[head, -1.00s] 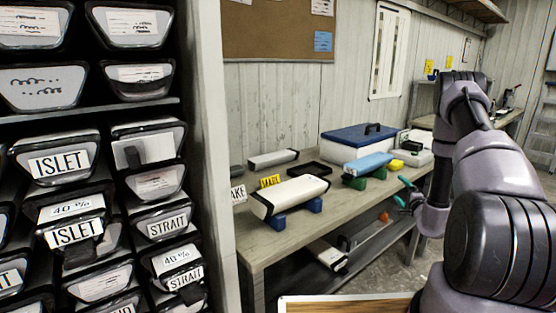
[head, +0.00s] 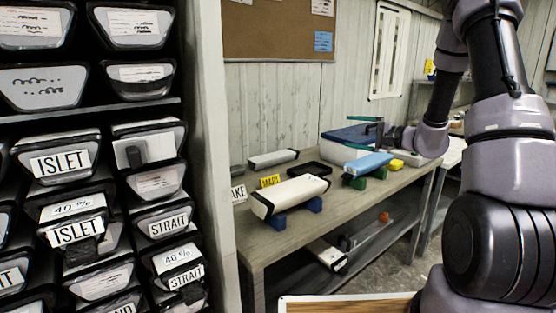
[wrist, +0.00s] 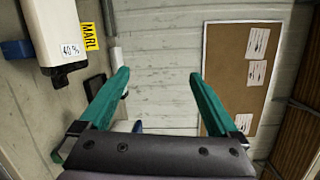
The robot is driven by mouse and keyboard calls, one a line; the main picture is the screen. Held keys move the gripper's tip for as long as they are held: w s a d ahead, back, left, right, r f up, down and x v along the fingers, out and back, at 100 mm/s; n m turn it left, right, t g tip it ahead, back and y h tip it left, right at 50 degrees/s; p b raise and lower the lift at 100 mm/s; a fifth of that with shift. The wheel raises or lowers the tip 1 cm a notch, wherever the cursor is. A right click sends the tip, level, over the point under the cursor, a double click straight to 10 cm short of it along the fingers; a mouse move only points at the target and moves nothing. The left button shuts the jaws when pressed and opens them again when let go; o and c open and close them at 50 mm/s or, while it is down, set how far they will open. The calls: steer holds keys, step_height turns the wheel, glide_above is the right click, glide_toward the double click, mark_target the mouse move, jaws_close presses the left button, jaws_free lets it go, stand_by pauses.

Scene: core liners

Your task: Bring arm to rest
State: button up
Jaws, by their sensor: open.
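My gripper (head: 364,133) is raised over the back of the workbench, in front of the blue-lidded box (head: 340,134), with its green fingers pointing left. In the wrist view the two green fingers of my gripper (wrist: 159,77) are spread apart with nothing between them. The pale wall shows through the gap. My arm reaches in from the right in the head view and hides part of the bench's far end.
The workbench (head: 285,240) holds a white core liner (head: 290,195) on blue supports, a blue liner (head: 368,163) on green supports, a black tray (head: 312,168) and a yellow MARL sign (head: 270,181). A rack of labelled liners (head: 65,165) stands left. A corkboard (head: 278,30) hangs behind.

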steer(key=s+a+r+n+g+h, duration=0.1)
steer(key=s+a+r+n+g, duration=0.3)
steer(key=s, duration=0.5)
steer(key=s+a+r+n+g+h, duration=0.1)
steer(key=s+a+r+g, duration=0.35)
steer(key=s, duration=0.35)
steer(key=s+d+r+t+h, duration=0.2)
steer(key=s+d+h, duration=0.2)
steer(key=s, duration=0.4)
steer(key=s+d+r+t+h, duration=0.2)
steer(key=s+d+r+h, duration=0.1)
steer(key=s, duration=0.4)
steer(key=shift+s+d+r+n+h, duration=0.35)
steer(key=shift+d+h, duration=0.35)
steer(key=shift+h, duration=0.5)
